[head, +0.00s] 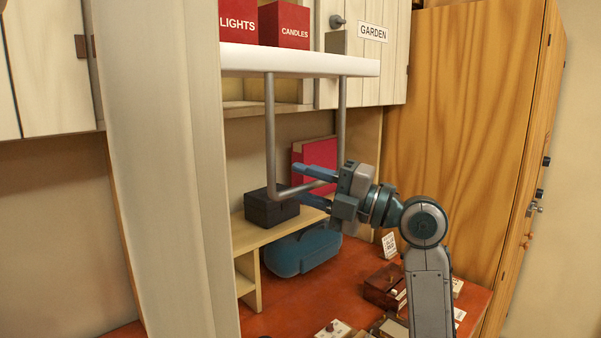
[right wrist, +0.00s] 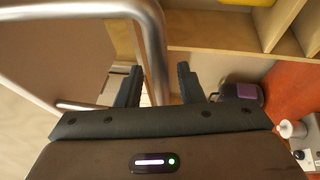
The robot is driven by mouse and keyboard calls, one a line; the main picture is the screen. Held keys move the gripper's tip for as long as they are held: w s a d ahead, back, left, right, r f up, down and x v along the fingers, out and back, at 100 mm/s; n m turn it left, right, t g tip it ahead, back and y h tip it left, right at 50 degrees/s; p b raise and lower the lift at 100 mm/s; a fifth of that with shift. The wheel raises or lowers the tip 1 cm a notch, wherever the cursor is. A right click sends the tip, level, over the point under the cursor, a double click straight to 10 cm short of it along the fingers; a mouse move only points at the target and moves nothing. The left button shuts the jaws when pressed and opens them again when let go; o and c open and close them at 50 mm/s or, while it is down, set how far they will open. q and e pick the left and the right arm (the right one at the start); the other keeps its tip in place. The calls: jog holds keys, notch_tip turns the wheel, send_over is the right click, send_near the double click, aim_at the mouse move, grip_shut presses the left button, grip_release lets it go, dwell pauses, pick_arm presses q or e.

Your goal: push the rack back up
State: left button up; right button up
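The rack is a white shelf board (head: 300,61) in the upper middle of the head view. It carries a red LIGHTS box (head: 238,22) and a red CANDLES box (head: 284,26). A U-shaped metal handle (head: 270,130) hangs below it, its crossbar low. My right gripper (head: 302,185) is at the right part of the crossbar. In the right wrist view the handle's metal tube (right wrist: 155,55) passes between the two dark fingers, with a gap visible on each side, so the gripper is open around it. My left gripper is in neither view.
A pale upright panel (head: 165,170) blocks the left side. Below the handle are a black box (head: 270,207) on a wooden shelf, a red binder (head: 312,152) and a blue case (head: 303,250). Small items lie on the red worktop (head: 290,300). A tall wooden cabinet (head: 465,130) stands at right.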

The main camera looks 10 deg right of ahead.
jog(key=shift+w+a+r, duration=0.1)
jog(key=shift+w+a, duration=0.2)
jog(key=shift+a, duration=0.15)
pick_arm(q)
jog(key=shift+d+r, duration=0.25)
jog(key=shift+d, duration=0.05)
pick_arm(e)
jog(key=shift+a, duration=0.1)
grip_shut()
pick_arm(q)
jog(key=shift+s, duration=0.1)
